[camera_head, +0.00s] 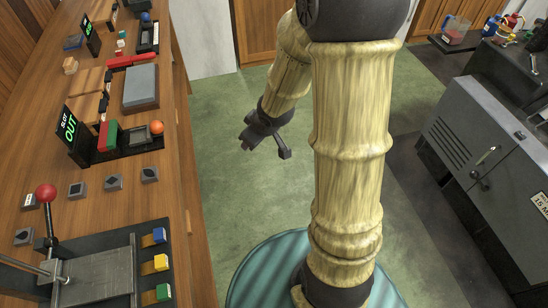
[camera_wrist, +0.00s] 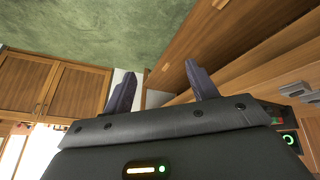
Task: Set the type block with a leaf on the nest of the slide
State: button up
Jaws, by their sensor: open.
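Several small grey type blocks with dark marks lie on the wooden bench at the left of the head view. My gripper (camera_head: 265,146) is open and empty over the green floor, right of the bench and apart from the blocks. Its two spread fingers also show in the wrist view (camera_wrist: 160,78).
A grey-plated machine (camera_head: 98,278) with a red-knobbed lever and blue, yellow and green tabs fills the bench's near end. A grey slab (camera_head: 141,87) and other units stand farther back. A grey cabinet (camera_head: 490,165) is at right. The floor between is clear.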

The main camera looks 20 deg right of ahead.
jog(key=s+r+m+g+h, duration=0.1)
jog(key=s+r+m+g, duration=0.2)
jog(key=s, duration=0.9)
jog(key=d+r+m, duration=0.1)
jog(key=m, duration=0.2)
jog(key=shift+s+r, duration=0.15)
jog(key=shift+r, duration=0.15)
jog(key=shift+o, duration=0.4)
